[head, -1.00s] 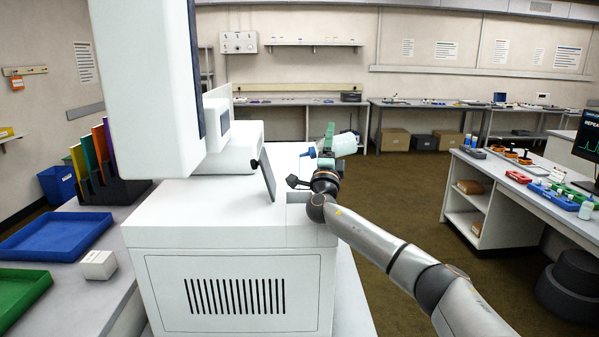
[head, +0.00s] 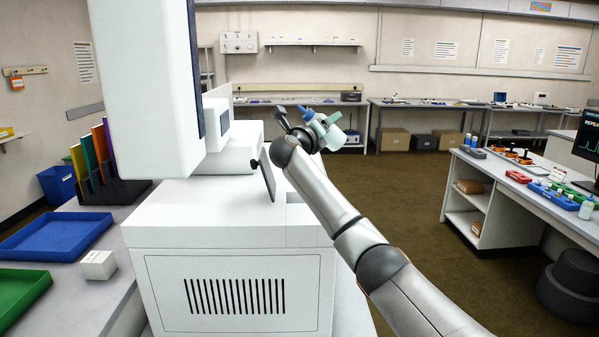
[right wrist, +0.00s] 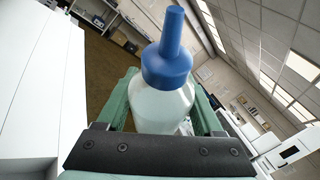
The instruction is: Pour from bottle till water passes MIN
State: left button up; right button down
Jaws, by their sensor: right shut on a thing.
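The bottle has a translucent pale body (head: 333,139) and a blue cap with a narrow spout (head: 306,113). No MIN mark or water level can be made out. My left gripper is not in view.
A dark tilted panel (head: 267,174) stands on the microscope's right side. A blue tray (head: 55,236), a green tray (head: 20,292) and a small white box (head: 98,264) lie on the left bench. Open floor (head: 400,190) lies to the right.

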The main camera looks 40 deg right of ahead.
aim_at(304, 118)
jog(key=r+m, duration=0.1)
jog(key=w+a+m+y, duration=0.1)
jog(key=shift+a+r+m+g+y, duration=0.3)
jog(key=shift+r+m, duration=0.1)
jog(key=shift+d, duration=0.1)
jog(key=shift+w+a+m+y, duration=0.25)
jog(key=shift+a+m+y, duration=0.05)
jog(key=shift+a+m, duration=0.1)
jog(key=w+a+m+y, duration=0.1)
jog(key=a+m+y, duration=0.1)
jog(key=shift+w+a+m, duration=0.15)
jog(key=shift+w+m, duration=0.2)
jog(key=shift+m, duration=0.05)
jog(key=shift+w+a+f+m+y, duration=0.1)
jog(key=shift+w+a+m+y, duration=0.05)
jog(key=shift+m+y, duration=0.2)
jog(key=shift+a, duration=0.1)
